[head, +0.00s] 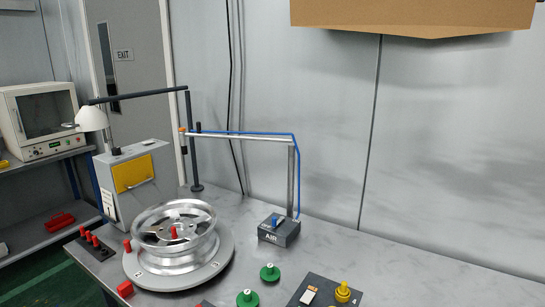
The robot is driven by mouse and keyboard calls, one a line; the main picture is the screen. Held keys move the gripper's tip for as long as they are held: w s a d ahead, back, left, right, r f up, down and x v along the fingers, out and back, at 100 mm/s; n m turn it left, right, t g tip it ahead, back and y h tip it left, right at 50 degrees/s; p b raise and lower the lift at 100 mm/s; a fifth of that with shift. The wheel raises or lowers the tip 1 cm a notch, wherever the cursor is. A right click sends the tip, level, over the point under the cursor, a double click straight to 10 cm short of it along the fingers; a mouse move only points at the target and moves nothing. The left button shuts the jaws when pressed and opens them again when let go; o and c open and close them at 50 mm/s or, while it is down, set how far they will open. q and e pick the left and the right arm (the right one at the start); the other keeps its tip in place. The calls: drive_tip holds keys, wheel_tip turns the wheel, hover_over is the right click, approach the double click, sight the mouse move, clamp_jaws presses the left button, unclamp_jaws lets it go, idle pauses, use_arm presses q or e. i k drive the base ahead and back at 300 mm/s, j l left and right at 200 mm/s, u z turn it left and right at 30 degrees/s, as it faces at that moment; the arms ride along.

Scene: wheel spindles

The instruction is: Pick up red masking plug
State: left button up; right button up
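Several red masking plugs (95,241) stand upright in a small dark rack at the left edge of the worktable. Another red plug (174,232) stands at the middle of the silver wheel (150,225). A further red piece (127,246) shows at the wheel's left side; I cannot tell whether it touches the rim. The wheel sits on a round grey turntable (222,262). A red block-like piece (125,288) lies at the turntable's front left. Neither of my grippers shows in the head view.
A grey box marked AIR (279,231) with a post and blue hose stands behind the wheel. Green knobs (270,273) and a dark panel with a yellow knob (343,291) are at the front. A grey cabinet (128,190) stands back left. A brown box (415,15) hangs into view above.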

sight(94, 240)
drive_tip(key=i+j+u, duration=0.35)
drive_tip(key=j+u, duration=0.15)
drive_tip(key=i+j+u, duration=0.5)
drive_tip(key=k+j, duration=0.05)
